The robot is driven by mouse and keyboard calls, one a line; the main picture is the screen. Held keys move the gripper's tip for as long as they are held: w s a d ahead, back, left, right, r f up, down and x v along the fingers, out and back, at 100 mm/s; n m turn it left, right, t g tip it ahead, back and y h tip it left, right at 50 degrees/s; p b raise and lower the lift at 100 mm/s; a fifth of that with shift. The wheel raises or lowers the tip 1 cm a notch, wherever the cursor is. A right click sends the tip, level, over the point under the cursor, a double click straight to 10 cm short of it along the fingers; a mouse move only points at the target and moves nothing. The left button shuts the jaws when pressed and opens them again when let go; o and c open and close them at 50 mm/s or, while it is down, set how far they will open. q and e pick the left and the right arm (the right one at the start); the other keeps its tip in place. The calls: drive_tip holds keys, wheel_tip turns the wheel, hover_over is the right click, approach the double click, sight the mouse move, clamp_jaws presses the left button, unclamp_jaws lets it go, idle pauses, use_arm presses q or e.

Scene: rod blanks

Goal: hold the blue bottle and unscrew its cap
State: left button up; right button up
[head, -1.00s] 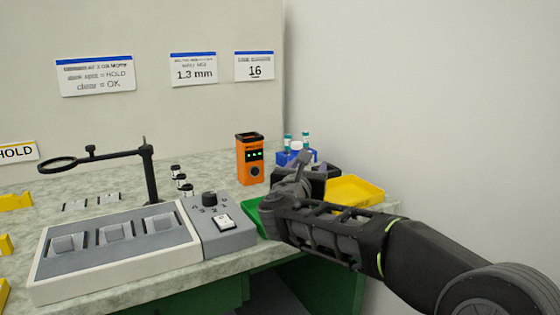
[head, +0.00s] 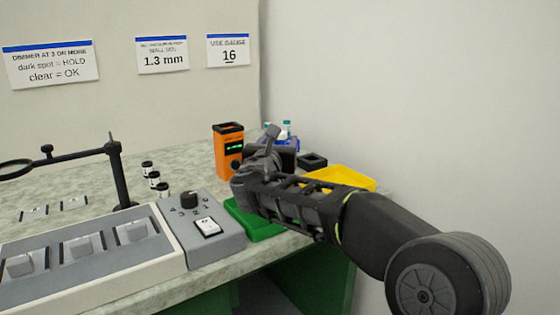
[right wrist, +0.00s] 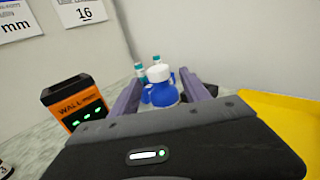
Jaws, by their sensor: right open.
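The blue bottle (right wrist: 163,96) with a white cap (right wrist: 159,73) stands upright on the bench in the right wrist view. It shows between the two fingers of my right gripper (right wrist: 161,79), which is open and empty. Whether the fingers reach to either side of the bottle or stop short of it, I cannot tell. In the head view my right gripper (head: 268,143) is over the back right of the bench and hides most of the bottle. My left gripper is not in view.
Teal-capped vials (right wrist: 140,70) stand just behind the bottle. An orange gauge (head: 228,152) stands left of my right gripper. A yellow tray (head: 345,179), a small black tray (head: 312,160) and a green tray (head: 250,222) lie near my right arm. A wall closes the right side.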

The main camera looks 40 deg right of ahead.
drive_tip(key=shift+w+d, duration=0.1)
drive_tip(key=shift+d, duration=0.05)
drive_tip(key=b+x, duration=0.1)
drive_tip(key=x, duration=0.4)
drive_tip(key=shift+c, duration=0.4)
idle(0.4)
clamp_jaws()
idle(0.3)
idle(0.9)
